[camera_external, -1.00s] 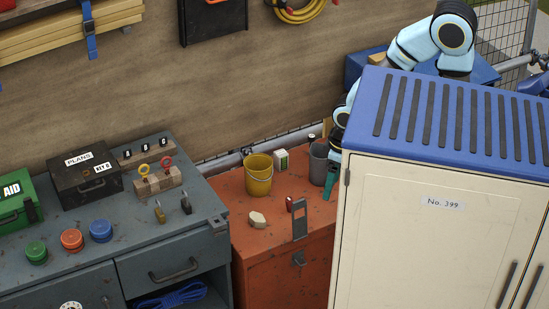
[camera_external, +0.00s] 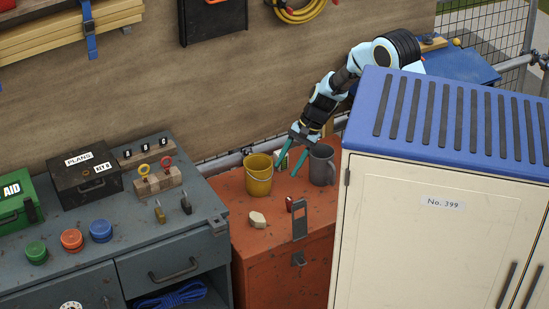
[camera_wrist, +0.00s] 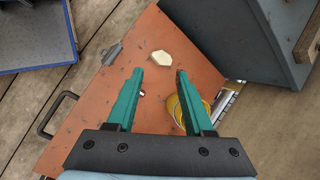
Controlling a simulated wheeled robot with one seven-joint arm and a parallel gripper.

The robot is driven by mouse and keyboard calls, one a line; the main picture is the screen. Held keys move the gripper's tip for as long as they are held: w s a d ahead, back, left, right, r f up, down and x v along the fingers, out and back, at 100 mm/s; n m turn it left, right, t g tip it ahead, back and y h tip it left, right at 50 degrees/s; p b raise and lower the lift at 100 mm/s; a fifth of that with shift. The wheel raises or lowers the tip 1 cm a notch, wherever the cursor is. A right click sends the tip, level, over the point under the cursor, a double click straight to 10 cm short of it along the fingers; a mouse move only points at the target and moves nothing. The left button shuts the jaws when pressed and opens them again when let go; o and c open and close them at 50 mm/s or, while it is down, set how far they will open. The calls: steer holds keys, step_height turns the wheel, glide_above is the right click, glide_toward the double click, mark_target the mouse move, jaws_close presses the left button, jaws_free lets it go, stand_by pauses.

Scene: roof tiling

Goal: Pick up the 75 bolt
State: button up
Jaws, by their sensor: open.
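I cannot make out a bolt marked 75 in either view. My gripper (camera_external: 289,170) has green fingers and hangs over the orange chest (camera_external: 260,240), between the yellow bucket (camera_external: 258,178) and the grey mug (camera_external: 321,166). The fingers are apart with nothing held between them. In the wrist view, my gripper (camera_wrist: 159,74) points toward the orange top. A pale block (camera_wrist: 160,57) lies just beyond the fingertips there. A small red item (camera_external: 289,204) stands on the chest; beside the left finger only a small part of something shows. The bucket is partly behind the right finger.
A grey metal bench (camera_external: 70,255) with coloured jars and a black box (camera_external: 88,176) stands to the left. A tall cream cabinet (camera_external: 425,235) with a blue top blocks the right. A grey bracket (camera_external: 299,221) is at the chest's front edge.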

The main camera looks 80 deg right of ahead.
steer(key=d+f+m+t+h+b, duration=0.1)
steer(key=d+f+m+t+b, duration=0.3)
steer(key=d, duration=0.7)
steer(key=s+d+f+m+t+h+b, duration=0.1)
steer(key=d+f+m+t, duration=0.1)
steer(key=d+m, duration=0.7)
steer(key=d+f+m+t+h+b, duration=0.1)
steer(key=d+f+m+t+b, duration=0.15)
steer(key=d, duration=1.05)
steer(key=shift+m+h, duration=0.3)
steer(key=shift+m, duration=0.15)
steer(key=f, duration=0.3)
steer(key=d+f+p, duration=0.1)
steer(key=f, duration=0.2)
steer(key=shift+s+d, duration=0.15)
steer(key=shift+s, duration=0.05)
steer(key=shift+f, duration=0.45)
steer(key=shift+f+x, duration=0.25)
steer(key=shift+x, duration=2.4)
steer(key=shift+s, duration=0.1)
jaws_close()
